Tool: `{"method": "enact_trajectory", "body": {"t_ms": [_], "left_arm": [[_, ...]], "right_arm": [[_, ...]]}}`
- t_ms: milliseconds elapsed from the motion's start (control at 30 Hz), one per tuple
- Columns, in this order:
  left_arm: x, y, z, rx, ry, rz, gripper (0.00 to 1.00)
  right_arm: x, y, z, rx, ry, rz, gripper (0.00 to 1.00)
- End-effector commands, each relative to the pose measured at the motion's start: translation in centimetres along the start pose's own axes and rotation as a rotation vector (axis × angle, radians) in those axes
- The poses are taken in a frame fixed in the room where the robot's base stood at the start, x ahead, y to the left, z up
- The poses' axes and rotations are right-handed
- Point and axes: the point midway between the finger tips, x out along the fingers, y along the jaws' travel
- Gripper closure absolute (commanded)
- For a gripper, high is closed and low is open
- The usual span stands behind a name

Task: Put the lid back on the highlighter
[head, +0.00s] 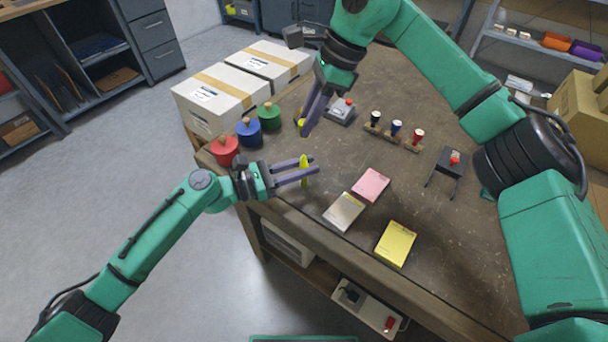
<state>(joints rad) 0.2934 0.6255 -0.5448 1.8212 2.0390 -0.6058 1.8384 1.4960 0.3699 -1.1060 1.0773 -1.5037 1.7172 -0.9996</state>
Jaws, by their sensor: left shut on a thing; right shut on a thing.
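My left gripper (314,165) is shut on the yellow highlighter (304,167), which stands roughly upright between the fingers above the near left edge of the table. My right gripper (307,129) reaches down from the top and is shut on a small yellow piece, which looks like the lid (300,122). The fingers hide most of the lid. The lid appears above the highlighter in the picture, with a clear gap between them.
Red (225,151), blue (249,132) and green (269,116) knobbed containers stand at the table's left edge. Pink (370,185), beige (343,212) and yellow (396,243) pads lie near the front.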

Motion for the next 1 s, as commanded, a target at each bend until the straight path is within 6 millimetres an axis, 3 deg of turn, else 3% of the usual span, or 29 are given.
{"method": "enact_trajectory", "body": {"t_ms": [133,433,1000], "left_arm": [[0.0,0.0,0.0,0.000,0.000,0.000,1.00],[0.0,0.0,0.0,0.000,0.000,0.000,1.00],[0.0,0.0,0.0,0.000,0.000,0.000,1.00]], "right_arm": [[0.6,0.0,-0.3,0.001,0.000,0.002,1.00],[4.5,0.0,-1.8,0.001,-0.008,0.003,1.00],[4.9,0.0,-2.0,0.000,-0.007,0.002,1.00]]}}
